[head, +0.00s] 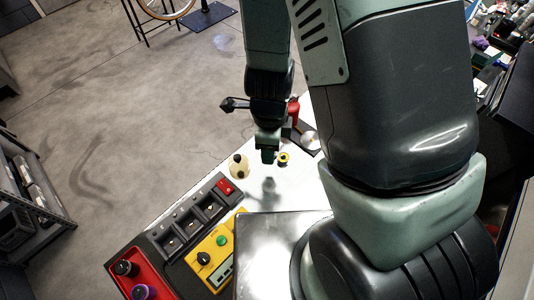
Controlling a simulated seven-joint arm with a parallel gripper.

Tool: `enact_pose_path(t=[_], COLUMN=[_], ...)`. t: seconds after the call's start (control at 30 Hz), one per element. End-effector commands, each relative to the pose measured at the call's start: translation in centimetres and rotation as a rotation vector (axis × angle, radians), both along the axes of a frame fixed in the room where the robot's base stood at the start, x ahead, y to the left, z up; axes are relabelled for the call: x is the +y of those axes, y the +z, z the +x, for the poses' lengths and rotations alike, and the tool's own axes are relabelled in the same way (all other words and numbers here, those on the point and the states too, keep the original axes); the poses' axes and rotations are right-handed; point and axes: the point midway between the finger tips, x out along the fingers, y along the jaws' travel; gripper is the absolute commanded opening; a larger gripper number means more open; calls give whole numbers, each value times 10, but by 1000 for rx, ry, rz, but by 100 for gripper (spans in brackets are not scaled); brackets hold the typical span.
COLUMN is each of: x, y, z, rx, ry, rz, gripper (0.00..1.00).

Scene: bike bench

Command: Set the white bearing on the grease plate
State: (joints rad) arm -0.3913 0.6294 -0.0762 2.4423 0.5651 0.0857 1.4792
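My gripper (268,156) points down over the white bench top, between a cream round piece and a small yellow-and-black ring. Its fingers are seen edge-on, so I cannot tell whether they are apart or hold anything. The cream round piece (236,168) carries dark round spots and lies just left of my gripper; it may be the grease plate. The small yellow-and-black ring (283,158) lies just right of it. A pale round disc (311,140) sits on a dark base further right, partly hidden by my arm. I cannot make out the white bearing for certain.
A dark tray with square compartments (189,226) and a yellow box with knobs (211,257) stand front left. A red tray (127,272) holds dark and purple round parts. A shiny metal plate (272,245) lies in front. A red object (293,111) stands behind. My arm hides the right.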

Motion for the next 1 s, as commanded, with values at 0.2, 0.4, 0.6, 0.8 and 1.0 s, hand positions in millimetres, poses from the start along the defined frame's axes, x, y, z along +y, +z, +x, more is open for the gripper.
enact_pose_path(t=[0.2,0.4,0.6,0.8,1.0], x=[-52,-107,-130,-131,-131], y=[-5,-12,-16,-31,-52], z=[50,83,93,93,93], rx=[-2,-2,-1,1,-1], ry=[-182,-325,-378,-380,-379], rz=[2,1,-1,-1,-1], gripper=[14,14,14,14,14])
